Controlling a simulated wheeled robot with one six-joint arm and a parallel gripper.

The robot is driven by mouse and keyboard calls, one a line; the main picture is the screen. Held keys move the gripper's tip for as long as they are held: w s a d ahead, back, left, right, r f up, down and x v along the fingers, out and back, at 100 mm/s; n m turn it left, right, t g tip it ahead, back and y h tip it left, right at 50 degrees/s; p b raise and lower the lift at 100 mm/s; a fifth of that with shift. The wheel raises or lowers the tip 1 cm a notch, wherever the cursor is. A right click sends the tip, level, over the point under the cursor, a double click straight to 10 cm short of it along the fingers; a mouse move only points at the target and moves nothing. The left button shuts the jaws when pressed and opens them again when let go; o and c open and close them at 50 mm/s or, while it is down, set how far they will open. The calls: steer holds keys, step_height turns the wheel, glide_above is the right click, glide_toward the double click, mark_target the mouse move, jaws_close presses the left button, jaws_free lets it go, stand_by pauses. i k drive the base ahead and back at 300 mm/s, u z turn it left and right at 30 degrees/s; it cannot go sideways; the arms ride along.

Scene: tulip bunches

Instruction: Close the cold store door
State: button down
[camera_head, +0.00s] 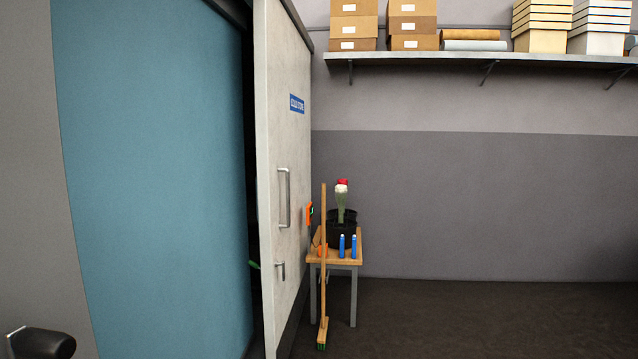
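The cold store door (279,150) is a pale grey panel seen at a steep angle left of centre. It bears a blue sign (297,104), an upright metal bar handle (285,198) and a small lever (280,271) below the bar. A narrow dark gap (249,130) shows between the door's left edge and a large teal panel (155,180). The door stands open by an amount I cannot judge. A bit of green (253,265) shows in the gap. My gripper is not clearly in view.
A wooden-topped table (349,260) with a black bucket (341,234) stands right of the door. A broom (324,270) leans there upright. A loaded shelf (470,58) is high on the wall. Dark floor (480,318) at right is clear. A black rounded part (45,343) shows bottom left, unidentified.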

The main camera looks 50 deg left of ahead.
mark_target(282, 57)
steer(key=i, duration=0.9)
steer(key=u, duration=2.95)
steer(key=i, duration=1.7)
steer(key=z, duration=1.1)
steer(key=i, duration=1.35)
steer(key=z, duration=1.05)
steer(key=i, duration=1.75)
steer(key=z, duration=0.5)
